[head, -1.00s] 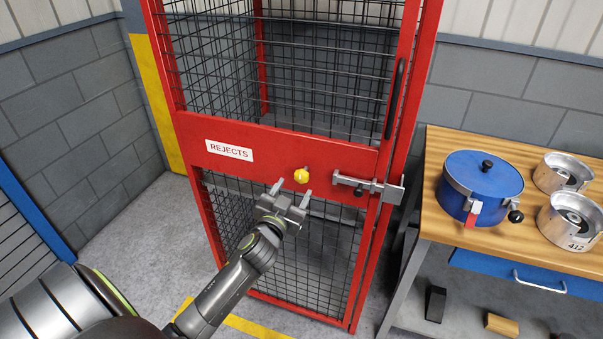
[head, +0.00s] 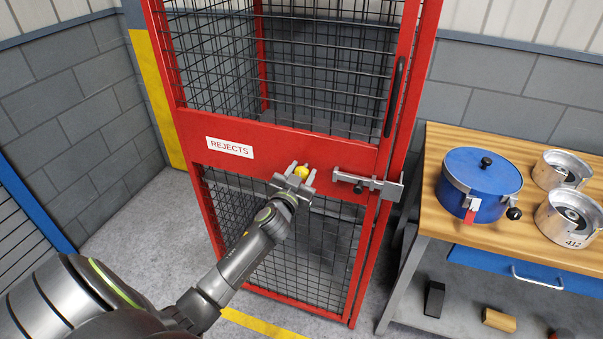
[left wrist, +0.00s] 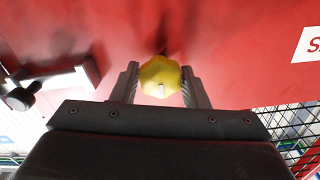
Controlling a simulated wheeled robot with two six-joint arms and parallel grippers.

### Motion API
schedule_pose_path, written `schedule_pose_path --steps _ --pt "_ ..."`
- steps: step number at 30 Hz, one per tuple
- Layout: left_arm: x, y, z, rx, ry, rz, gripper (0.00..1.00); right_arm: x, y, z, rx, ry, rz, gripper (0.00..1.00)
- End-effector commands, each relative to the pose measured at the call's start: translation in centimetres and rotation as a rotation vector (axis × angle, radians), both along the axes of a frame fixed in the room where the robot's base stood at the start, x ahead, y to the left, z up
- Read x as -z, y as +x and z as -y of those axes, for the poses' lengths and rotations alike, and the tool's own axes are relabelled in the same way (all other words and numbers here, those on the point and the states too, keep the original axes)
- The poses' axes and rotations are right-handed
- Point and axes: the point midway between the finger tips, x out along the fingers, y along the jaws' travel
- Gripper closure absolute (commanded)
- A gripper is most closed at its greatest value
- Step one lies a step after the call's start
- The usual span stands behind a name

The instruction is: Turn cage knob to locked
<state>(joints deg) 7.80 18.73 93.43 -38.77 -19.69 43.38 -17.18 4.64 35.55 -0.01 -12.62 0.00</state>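The yellow cage knob (head: 302,171) sits on the red crossbar (head: 270,150) of the cage door, right of the REJECTS sign. My left gripper (head: 301,174) is at the knob with its fingers on either side of it. In the left wrist view the knob (left wrist: 160,77) lies between the two open fingertips (left wrist: 160,84), with a thin gap showing at least on one side. A small pale mark shows on the knob's face. The slide bolt (head: 366,182) is on the crossbar to the right of the knob. My right gripper is in neither view.
A wooden workbench (head: 437,200) on the right holds a blue pot (head: 482,183) and metal housings (head: 563,219). The door's black handle (head: 395,97) is above the bolt. The floor in front of the cage is clear apart from yellow tape.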

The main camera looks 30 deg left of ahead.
Motion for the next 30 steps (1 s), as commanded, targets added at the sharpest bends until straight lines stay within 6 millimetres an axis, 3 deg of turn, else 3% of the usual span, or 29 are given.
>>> schedule_pose_path --steps 1,6,17,30 --pt "0.01 -0.01 -0.01 0.000 0.000 0.000 0.67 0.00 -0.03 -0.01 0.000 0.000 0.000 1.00" --pt "0.01 -0.02 0.00 0.000 0.000 0.000 0.86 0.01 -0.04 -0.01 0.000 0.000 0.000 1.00" --pt "0.03 -0.02 0.04 0.000 0.066 -0.016 0.86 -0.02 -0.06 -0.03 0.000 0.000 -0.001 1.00" --pt "0.06 0.01 0.18 0.001 0.411 -0.100 0.86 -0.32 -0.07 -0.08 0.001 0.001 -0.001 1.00"
